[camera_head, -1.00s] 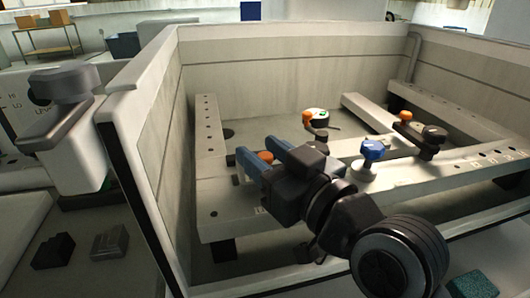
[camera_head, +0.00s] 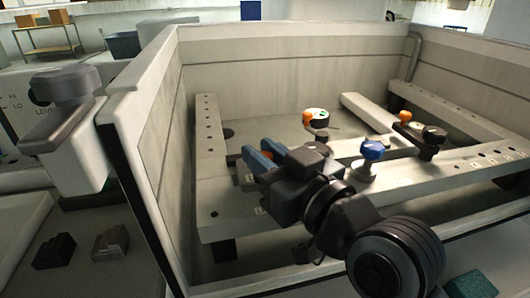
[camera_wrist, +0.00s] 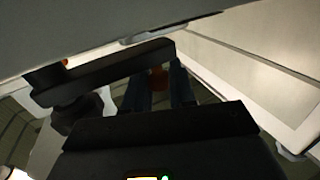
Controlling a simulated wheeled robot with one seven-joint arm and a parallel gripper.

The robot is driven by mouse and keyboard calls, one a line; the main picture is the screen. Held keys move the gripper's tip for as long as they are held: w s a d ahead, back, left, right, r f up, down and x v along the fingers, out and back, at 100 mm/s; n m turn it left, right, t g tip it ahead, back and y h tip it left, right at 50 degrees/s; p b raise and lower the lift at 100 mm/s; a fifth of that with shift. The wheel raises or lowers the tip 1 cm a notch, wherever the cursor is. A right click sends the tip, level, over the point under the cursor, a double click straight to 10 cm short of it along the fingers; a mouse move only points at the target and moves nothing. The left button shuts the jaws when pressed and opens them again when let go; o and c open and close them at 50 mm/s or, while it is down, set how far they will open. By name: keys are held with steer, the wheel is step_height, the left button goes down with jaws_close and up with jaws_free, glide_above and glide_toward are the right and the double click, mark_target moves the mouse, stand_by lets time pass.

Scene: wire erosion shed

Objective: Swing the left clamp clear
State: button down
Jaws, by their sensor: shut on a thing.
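My gripper (camera_head: 259,152) has blue fingers and reaches over the near rail inside the tank. They are closed around an orange knob (camera_head: 267,156), which shows only as a small patch between them. In the wrist view the orange knob (camera_wrist: 158,79) sits between the fingers, under one end of a dark clamp arm (camera_wrist: 110,71). The arm's other end is over a dark round post (camera_wrist: 78,112). In the head view my gripper hides most of this left clamp.
A blue knob (camera_head: 372,149) stands on the near rail, right of my gripper. An orange-and-white knob (camera_head: 316,117) is behind. Another clamp (camera_head: 432,136) with an orange knob (camera_head: 406,115) is at the right. Tank walls (camera_head: 295,62) surround the rails.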

steer(key=shift+w+a+r+m+t+h+p, duration=0.15)
steer(key=shift+w+m+t+h+p, duration=0.3)
steer(key=shift+h+p, duration=0.4)
steer(key=shift+w+r+m+t+h+p, duration=0.15)
steer(key=shift+w+m+t+h+p, duration=0.3)
steer(key=shift+p, duration=0.6)
steer(key=shift+w+f+m+t+h+p, duration=0.1)
steer(key=shift+w+m+t+h+p, duration=0.1)
steer(key=shift+m+h, duration=0.25)
steer(key=shift+w+f+m+t+h+p, duration=0.1)
steer(key=shift+m+t+h+p, duration=0.15)
steer(key=shift+h, duration=0.3)
steer(key=shift+w+m+t+h, duration=0.3)
steer(key=shift+m+h, duration=0.2)
steer(key=shift+h, duration=0.2)
steer(key=shift+r, duration=0.1)
steer(key=c, duration=1.1)
jaws_free()
steer(key=shift+o, duration=0.2)
